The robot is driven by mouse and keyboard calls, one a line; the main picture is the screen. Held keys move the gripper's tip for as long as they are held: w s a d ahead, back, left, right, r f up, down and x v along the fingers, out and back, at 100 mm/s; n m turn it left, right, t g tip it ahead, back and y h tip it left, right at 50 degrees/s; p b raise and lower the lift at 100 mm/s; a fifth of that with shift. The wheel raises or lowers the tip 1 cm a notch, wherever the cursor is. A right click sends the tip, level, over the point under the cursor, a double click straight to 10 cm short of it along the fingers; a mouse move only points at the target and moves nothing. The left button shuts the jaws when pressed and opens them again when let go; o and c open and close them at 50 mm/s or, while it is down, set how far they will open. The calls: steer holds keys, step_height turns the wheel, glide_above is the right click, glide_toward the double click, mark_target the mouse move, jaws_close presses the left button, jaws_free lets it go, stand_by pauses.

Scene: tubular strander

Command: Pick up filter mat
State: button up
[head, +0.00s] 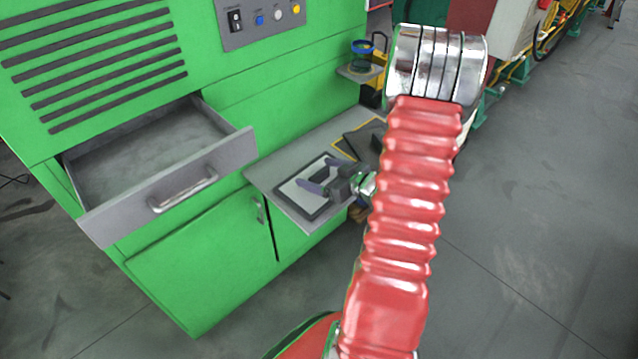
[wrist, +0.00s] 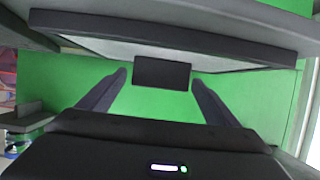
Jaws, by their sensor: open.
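What looks like the filter mat, a pale sheet in a dark frame (head: 296,199), lies on the grey shelf at the green cabinet in the head view. In the wrist view a dark-edged pale panel (wrist: 90,47), likely the same mat, spans the top, with a dark block (wrist: 162,74) at its middle. My gripper (head: 318,176) is over the mat in the head view, partly hiding it. In the wrist view my gripper (wrist: 160,80) is open, one finger on each side of the dark block. I cannot tell if either finger touches it.
A grey drawer (head: 165,190) stands pulled out and empty on the left. Beside the mat is a dark sheet with a yellow border (head: 358,140). A blue-rimmed jar (head: 362,56) stands on a small shelf. Machinery stands at the back right; the right floor is clear.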

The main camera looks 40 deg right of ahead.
mark_target(319, 172)
steer(key=shift+c, duration=0.2)
steer(key=c, duration=1.1)
steer(key=shift+c, duration=0.2)
steer(key=shift+r, duration=0.2)
steer(key=shift+r, duration=4.85)
